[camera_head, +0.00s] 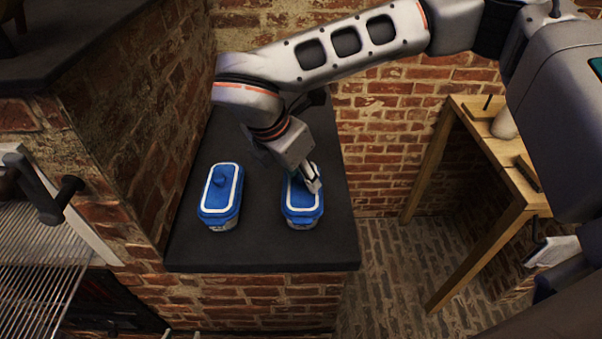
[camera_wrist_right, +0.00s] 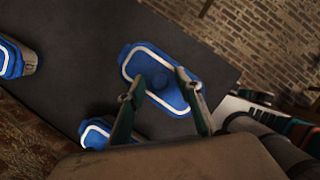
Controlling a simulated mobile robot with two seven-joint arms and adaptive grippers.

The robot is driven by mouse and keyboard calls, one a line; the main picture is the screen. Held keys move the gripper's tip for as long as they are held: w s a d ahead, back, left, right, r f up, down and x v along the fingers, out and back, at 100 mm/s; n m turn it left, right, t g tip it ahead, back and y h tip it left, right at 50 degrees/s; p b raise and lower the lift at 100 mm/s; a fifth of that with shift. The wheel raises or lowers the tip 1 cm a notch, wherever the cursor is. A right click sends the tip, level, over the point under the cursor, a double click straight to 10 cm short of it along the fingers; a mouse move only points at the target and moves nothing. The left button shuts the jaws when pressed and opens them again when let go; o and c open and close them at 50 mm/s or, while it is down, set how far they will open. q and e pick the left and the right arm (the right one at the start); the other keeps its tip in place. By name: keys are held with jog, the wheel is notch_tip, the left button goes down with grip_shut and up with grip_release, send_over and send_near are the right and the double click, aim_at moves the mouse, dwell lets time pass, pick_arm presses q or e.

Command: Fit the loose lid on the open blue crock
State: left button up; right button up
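Two blue crocks with white-ringed tops stand on the dark counter in the head view. The right crock (camera_head: 302,217) is partly covered by my right gripper (camera_head: 312,181).
A brick wall (camera_head: 110,150) bounds the counter (camera_head: 265,255) on the left. A wooden table (camera_head: 515,180) stands to the right.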

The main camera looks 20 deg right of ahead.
jog(key=shift+r+p, duration=0.35)
jog(key=shift+p, duration=0.15)
jog(key=shift+r+p, duration=0.35)
jog(key=shift+p, duration=0.15)
jog(key=b+v, duration=0.2)
jog(key=v, duration=0.9)
jog(key=shift+a+r, duration=0.2)
jog(key=shift+r, duration=0.15)
